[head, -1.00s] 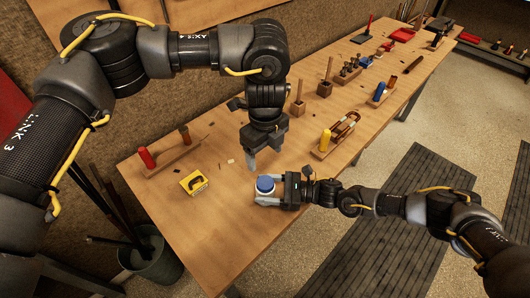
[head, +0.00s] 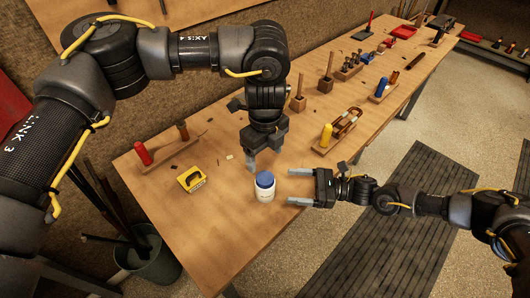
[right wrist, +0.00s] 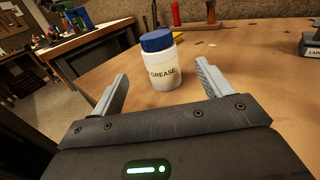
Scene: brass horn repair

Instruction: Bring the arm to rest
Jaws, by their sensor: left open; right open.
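My right gripper (head: 299,188) is open and empty at the front edge of the wooden bench (head: 215,235). Its fingers point left toward a white grease jar with a blue lid (head: 265,191), which stands upright on the bench, apart from the fingertips. In the right wrist view the jar (right wrist: 163,75) reads "GREASE" and stands beyond the two open fingers (right wrist: 158,86). My left gripper (head: 253,160) points down over the bench, behind the jar. It is open, with nothing seen between its fingers.
A tool holder with a yellow handle (head: 327,136) is at the right edge, with more racks farther back. Bare bench lies left of the jar.

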